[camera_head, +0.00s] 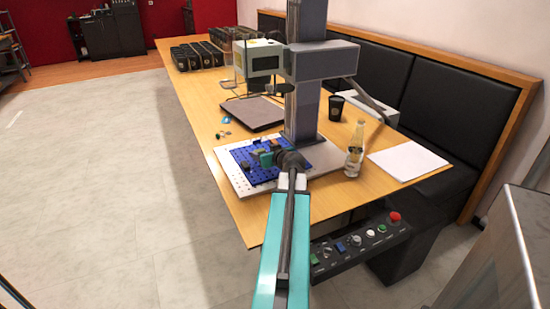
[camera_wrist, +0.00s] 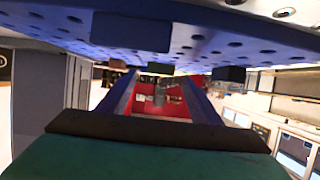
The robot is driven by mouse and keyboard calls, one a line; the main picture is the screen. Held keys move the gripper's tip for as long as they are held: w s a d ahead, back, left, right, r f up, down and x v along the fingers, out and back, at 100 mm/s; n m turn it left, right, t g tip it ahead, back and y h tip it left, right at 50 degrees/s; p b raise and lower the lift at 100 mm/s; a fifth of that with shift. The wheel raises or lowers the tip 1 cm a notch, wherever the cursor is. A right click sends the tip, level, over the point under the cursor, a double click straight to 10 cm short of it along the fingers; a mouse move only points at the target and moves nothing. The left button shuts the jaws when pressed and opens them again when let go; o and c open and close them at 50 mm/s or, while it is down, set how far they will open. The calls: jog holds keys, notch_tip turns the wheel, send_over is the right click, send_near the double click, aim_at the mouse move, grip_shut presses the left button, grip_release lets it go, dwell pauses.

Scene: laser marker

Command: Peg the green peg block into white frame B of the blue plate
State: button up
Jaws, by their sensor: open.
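The blue plate (camera_head: 240,155), dotted with holes, lies on a pale base board under the machine column. In the wrist view its surface (camera_wrist: 270,40) fills the top, steeply slanted. My gripper (camera_head: 256,160) is over the plate in the head view. In the wrist view its two fingers (camera_wrist: 160,88) are apart with nothing clearly held between them. Its dark teal body fills the bottom.
The grey machine column (camera_head: 303,105) rises just behind the plate. A bottle (camera_head: 355,150), a black cup (camera_head: 336,108) and white paper (camera_head: 408,160) stand or lie to the right. A dark flat pad (camera_head: 252,112) lies behind. A control box (camera_head: 360,245) hangs at the front edge.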

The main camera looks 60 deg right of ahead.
jog(key=v, duration=0.8)
jog(key=shift+s+a+b, duration=0.1)
jog(key=shift+b, duration=1.25)
jog(key=b, duration=0.6)
jog(key=shift+s+r, duration=0.2)
jog(key=shift+r, duration=0.05)
jog(key=s+a+b, duration=0.1)
jog(key=b, duration=0.6)
jog(key=shift+r, duration=0.15)
jog(key=shift+s+a+r+b, duration=0.2)
jog(key=shift+s+b, duration=0.1)
jog(key=shift+b, duration=0.55)
